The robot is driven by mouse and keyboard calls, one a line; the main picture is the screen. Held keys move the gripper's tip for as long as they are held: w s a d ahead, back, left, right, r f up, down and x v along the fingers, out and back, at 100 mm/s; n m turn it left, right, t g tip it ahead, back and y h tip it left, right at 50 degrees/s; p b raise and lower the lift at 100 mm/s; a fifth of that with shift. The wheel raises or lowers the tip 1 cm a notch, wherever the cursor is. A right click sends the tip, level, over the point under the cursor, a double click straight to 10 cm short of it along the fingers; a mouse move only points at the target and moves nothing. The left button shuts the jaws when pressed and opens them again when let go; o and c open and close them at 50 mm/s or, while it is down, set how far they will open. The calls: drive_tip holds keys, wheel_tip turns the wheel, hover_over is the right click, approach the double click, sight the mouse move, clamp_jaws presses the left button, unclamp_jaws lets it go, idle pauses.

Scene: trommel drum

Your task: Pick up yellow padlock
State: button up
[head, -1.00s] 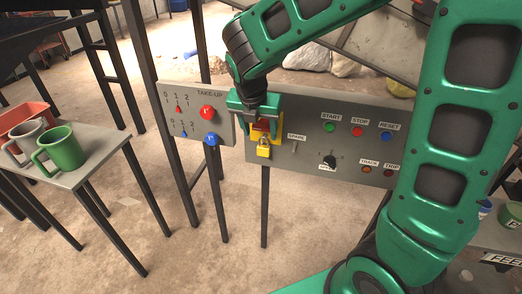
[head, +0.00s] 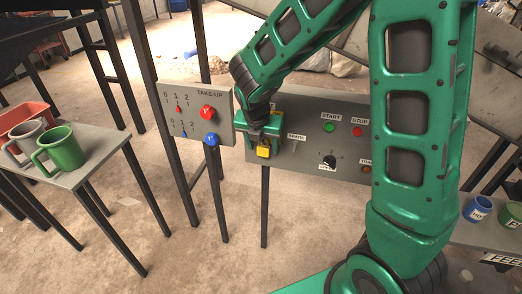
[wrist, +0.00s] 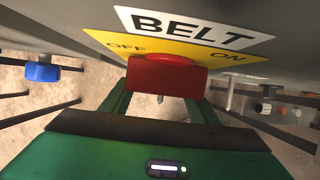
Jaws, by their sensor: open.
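In the wrist view the open fingers of my gripper (wrist: 158,100) point at the panel, below the red switch handle (wrist: 166,77). The yellow switch plate (wrist: 185,46) carries the BELT label. I cannot make out the padlock in the wrist view, and whether the fingers touch it is not clear.
The panel (head: 306,107) has START and STOP buttons and a black knob (head: 329,161) to the right. A take-up panel (head: 190,96) with red and blue knobs stands at left. A green mug (head: 62,149) is on the left table. Open floor lies below.

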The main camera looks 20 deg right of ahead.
drive_tip(key=c, duration=1.2)
drive_tip(key=shift+r, duration=0.1)
drive_tip(key=shift+r, duration=0.25)
drive_tip(key=s+a, duration=0.3)
drive_tip(key=s, duration=0.1)
drive_tip(key=s+a, duration=0.4)
drive_tip(key=s, duration=0.1)
drive_tip(key=s+a, duration=0.3)
drive_tip(key=s, duration=0.2)
drive_tip(key=shift+s+a, duration=0.25)
drive_tip(key=shift+a, duration=0.05)
drive_tip(key=shift+r, duration=0.4)
drive_tip(key=shift+s+a, duration=0.7)
drive_tip(key=shift+s, duration=0.3)
drive_tip(key=shift+s+a, duration=0.7)
drive_tip(key=shift+s, duration=0.25)
drive_tip(key=shift+s+a, duration=0.85)
drive_tip(key=shift+s, duration=0.3)
drive_tip(key=shift+s+a, duration=0.85)
drive_tip(key=shift+s, duration=0.3)
